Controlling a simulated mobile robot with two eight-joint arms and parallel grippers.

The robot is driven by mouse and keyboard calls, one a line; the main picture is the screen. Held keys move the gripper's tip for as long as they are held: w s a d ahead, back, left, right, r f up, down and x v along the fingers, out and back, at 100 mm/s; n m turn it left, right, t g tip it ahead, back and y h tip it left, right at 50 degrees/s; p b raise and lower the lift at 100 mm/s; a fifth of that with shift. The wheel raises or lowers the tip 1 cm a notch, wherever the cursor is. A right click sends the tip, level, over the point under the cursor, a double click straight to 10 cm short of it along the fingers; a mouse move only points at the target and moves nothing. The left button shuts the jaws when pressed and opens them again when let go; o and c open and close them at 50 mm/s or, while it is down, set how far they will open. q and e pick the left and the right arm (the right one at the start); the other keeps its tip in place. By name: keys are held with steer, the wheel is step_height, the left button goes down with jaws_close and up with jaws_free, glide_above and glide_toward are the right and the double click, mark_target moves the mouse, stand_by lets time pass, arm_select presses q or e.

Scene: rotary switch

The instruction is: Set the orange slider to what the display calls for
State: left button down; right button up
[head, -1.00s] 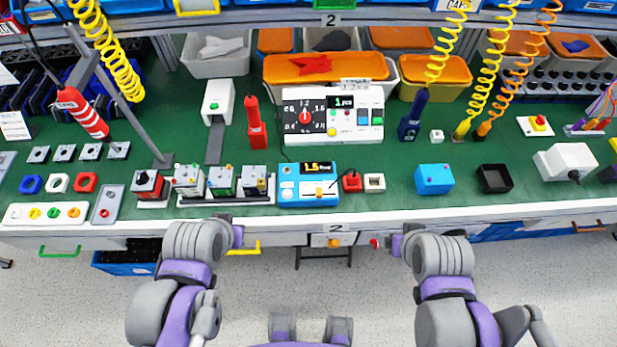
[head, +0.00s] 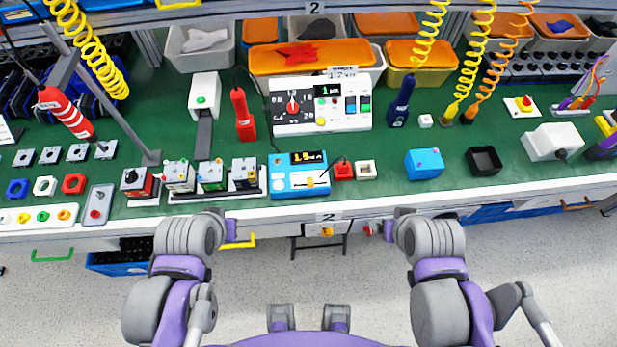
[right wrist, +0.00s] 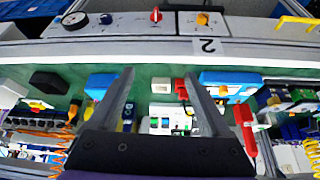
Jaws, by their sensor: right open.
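The blue and white device (head: 288,188) sits near the front edge of the green bench. Its black display (head: 309,157) shows orange characters that look like 1.5, with the rest too small to read. The small orange slider (head: 310,181) is on its white face below the display. In the right wrist view the device (right wrist: 232,77) appears upside down, beyond the fingers. My left gripper (head: 231,230) is in front of the bench edge, apart from everything; its fingers are not clear. My right gripper (head: 391,229) is in front of the edge too, open and empty, as its spread fingers (right wrist: 163,100) show.
A red button box (head: 342,170) and a white box (head: 366,170) stand right of the device. A rail of small boxes (head: 212,193) stands to its left. A white panel (head: 322,103) stands behind.

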stand_by(0.3)
steer(key=shift+w+a+r, duration=0.15)
steer(key=shift+w+a, duration=0.05)
steer(key=c, duration=0.4)
steer(key=w+a+r+g, duration=0.1)
steer(key=w+a, duration=0.1)
steer(key=w+a+r+b, duration=0.1)
steer(key=w+a, duration=0.1)
steer(key=w, duration=0.1)
steer(key=w+a+r+g, duration=0.1)
steer(key=w+a, duration=0.1)
steer(key=shift+w+a+r+n+g+y, duration=0.2)
steer(key=shift+w+n+g+y, duration=0.05)
steer(key=shift+n+g+y, duration=0.05)
steer(key=shift+c, duration=0.3)
steer(key=g+b, duration=0.2)
steer(key=g, duration=0.1)
glide_above(310, 180)
steer(key=shift+n, duration=0.3)
step_height(310, 180, down, 11)
steer(key=shift+r+b, duration=0.2)
steer(key=shift+b, duration=0.1)
jaws_close()
